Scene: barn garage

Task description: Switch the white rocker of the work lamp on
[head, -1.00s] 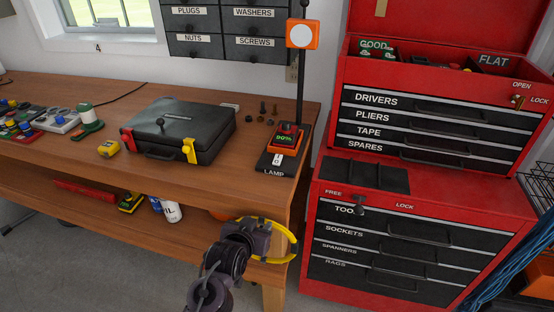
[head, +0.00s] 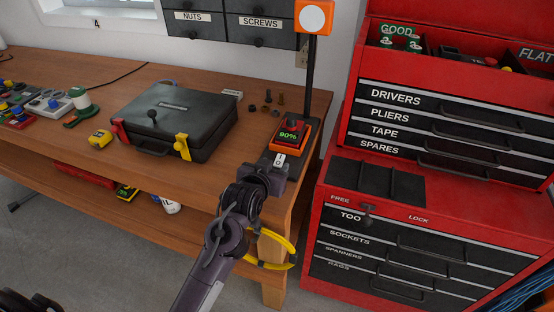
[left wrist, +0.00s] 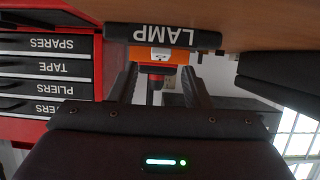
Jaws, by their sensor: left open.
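The work lamp has an orange head with a round white face (head: 313,17) on a black pole. Its base on the bench carries an orange and black box with a green 90% display (head: 290,134). The white rocker (head: 279,160) is a small light patch in front of that box; its tilt is too small to tell. My left gripper (head: 276,172) is just in front of the base, close to the rocker. In the left wrist view, upside down, the LAMP label (left wrist: 168,37) and orange box lie beyond the open, empty fingers (left wrist: 160,85). Contact cannot be told.
A black case (head: 180,120) with red and yellow latches lies left of the lamp. Several small bolts (head: 268,103) stand behind it. A red tool chest (head: 335,185) stands close on the right. A yellow ring (head: 290,250) hangs below the bench edge.

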